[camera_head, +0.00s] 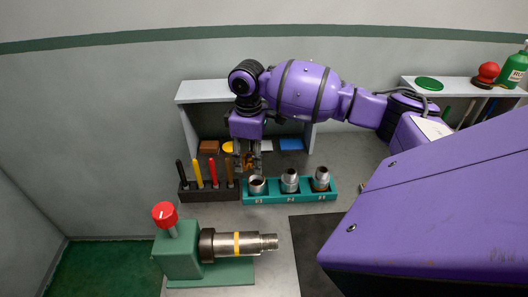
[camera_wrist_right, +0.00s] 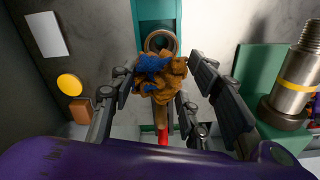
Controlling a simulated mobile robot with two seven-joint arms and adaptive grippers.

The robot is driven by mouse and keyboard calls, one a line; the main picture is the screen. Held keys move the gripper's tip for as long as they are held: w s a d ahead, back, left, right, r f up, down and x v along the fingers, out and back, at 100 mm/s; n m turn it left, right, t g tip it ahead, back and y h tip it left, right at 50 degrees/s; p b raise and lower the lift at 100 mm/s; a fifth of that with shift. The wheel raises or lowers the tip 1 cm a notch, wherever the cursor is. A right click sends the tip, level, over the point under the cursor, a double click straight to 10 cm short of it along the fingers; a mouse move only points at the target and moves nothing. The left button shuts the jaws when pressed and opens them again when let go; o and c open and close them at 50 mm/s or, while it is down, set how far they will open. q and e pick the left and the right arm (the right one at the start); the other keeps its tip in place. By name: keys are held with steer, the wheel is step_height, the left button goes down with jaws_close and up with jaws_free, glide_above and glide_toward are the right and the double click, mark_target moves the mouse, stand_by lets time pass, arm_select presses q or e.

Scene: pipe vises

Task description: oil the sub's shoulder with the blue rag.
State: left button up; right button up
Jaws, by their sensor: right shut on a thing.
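My right gripper (camera_head: 247,158) reaches down behind the tool rack, near the left end of the teal tray. In the right wrist view its fingers (camera_wrist_right: 166,92) are closed on a crumpled rag (camera_wrist_right: 152,64), blue at the top left and orange-brown elsewhere. In the head view only a small orange-brown part of the rag (camera_head: 248,163) shows. The steel sub (camera_head: 222,243), with a yellow band and a narrower threaded end, lies level in the green vise (camera_head: 178,256), apart from the gripper. It also shows in the right wrist view (camera_wrist_right: 290,98). My left gripper is out of view.
The teal tray (camera_head: 333,188) holds three metal fittings (camera_head: 290,180). The dark rack (camera_head: 190,193) holds several coloured sticks. A grey shelf (camera_head: 205,88) stands behind, with a blue piece (camera_head: 291,144) under it. The vise has a red knob (camera_head: 164,214). A dark mat (camera_head: 310,245) lies right of the sub.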

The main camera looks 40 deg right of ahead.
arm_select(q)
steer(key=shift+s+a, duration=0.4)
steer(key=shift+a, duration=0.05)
arm_select(e)
steer(key=shift+r, duration=1.1)
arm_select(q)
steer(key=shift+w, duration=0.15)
arm_select(e)
steer(key=shift+d, duration=0.1)
